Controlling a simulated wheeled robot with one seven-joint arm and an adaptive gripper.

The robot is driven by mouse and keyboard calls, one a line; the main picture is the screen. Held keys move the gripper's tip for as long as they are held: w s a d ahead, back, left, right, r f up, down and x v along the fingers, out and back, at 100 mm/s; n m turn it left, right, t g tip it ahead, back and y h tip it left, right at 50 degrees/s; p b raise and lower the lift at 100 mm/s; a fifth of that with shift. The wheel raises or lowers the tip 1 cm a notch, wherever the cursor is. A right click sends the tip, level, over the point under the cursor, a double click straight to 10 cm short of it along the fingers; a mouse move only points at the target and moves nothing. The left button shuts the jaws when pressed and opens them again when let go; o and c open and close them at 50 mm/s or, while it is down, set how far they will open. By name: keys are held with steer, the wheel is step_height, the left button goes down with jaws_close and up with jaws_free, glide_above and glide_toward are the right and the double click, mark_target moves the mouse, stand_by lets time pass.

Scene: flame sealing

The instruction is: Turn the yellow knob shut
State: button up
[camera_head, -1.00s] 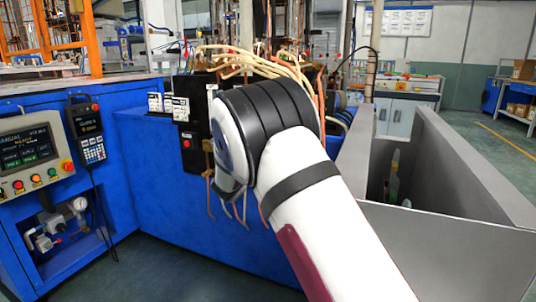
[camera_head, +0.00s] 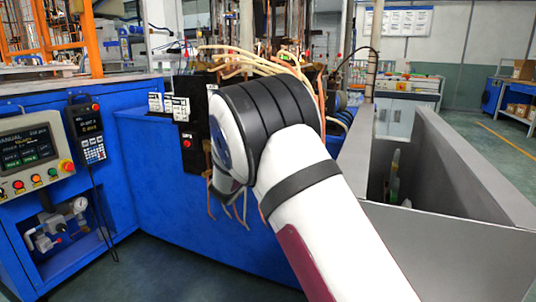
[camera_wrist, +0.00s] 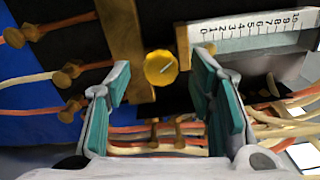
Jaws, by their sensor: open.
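My gripper (camera_wrist: 160,105) is open, with one teal-padded finger to the left of the knob and one to the right. The knob lies between and a little beyond the fingertips, and I see no contact. In the head view my arm hides the knob and the gripper.
A numbered scale (camera_wrist: 255,27) is to the right of the knob. Brass fittings with hoses (camera_wrist: 70,73) are on the left, and several hoses run below. In the head view, a control panel (camera_head: 30,150) is at left and a grey-walled bin (camera_head: 450,235) at right.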

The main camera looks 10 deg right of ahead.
steer(key=v, duration=1.1)
